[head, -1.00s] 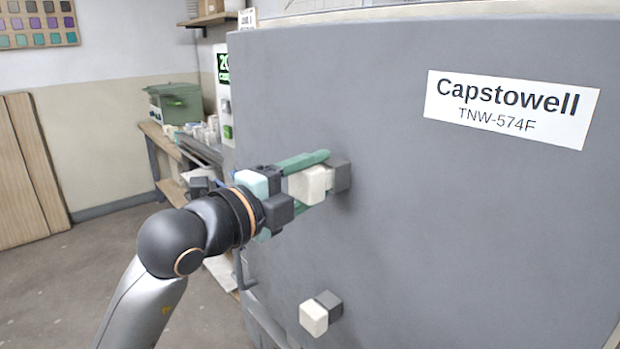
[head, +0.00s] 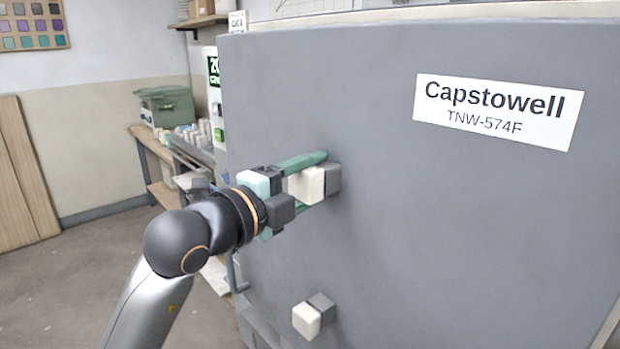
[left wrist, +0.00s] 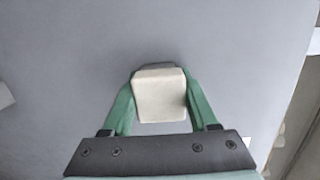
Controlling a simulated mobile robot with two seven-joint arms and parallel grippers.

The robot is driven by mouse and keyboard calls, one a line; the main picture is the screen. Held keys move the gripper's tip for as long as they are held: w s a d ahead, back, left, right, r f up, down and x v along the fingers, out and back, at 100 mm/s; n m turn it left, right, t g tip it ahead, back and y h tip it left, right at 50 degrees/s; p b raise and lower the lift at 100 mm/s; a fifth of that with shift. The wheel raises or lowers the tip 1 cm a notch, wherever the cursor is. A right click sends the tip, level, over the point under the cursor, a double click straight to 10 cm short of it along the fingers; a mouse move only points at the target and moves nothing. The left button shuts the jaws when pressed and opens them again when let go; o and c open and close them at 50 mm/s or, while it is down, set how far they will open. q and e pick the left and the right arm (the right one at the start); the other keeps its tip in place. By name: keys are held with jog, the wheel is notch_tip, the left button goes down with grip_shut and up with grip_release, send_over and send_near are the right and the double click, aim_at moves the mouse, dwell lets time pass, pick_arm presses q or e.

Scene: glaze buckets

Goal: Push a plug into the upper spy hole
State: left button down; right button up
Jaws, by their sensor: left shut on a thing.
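The cream plug (head: 307,184) sits at the upper spy hole, whose dark grey block (head: 332,178) stands out from the grey kiln wall (head: 420,230). My left gripper (head: 312,180) is shut on this plug, with one green finger on each side of it. The left wrist view also shows the plug (left wrist: 160,95) between the green fingers, with a sliver of the dark block behind it. How deep the plug sits is hidden. Below, a second cream plug (head: 306,320) sits at the lower dark block (head: 322,304). My right gripper is out of view.
A white label (head: 497,112) reading Capstowell TNW-574F is on the kiln wall. At the left, a workbench (head: 150,150) carries a green box (head: 170,106) and several small pieces. The floor (head: 60,290) at the lower left is clear.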

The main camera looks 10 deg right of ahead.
pick_arm(q)
grip_release()
dwell(0.4)
jog(key=shift+a, duration=0.15)
dwell(0.4)
jog(key=shift+w+a+v, duration=0.1)
jog(key=shift+a+v, duration=0.05)
jog(key=shift+v, duration=1.15)
jog(key=shift+w+a+v, duration=0.1)
jog(key=shift+w+v, duration=0.05)
jog(key=shift+v, duration=1.15)
jog(key=shift+w+a+v, duration=0.1)
jog(key=shift+a+v, duration=0.05)
jog(key=shift+v, duration=1.15)
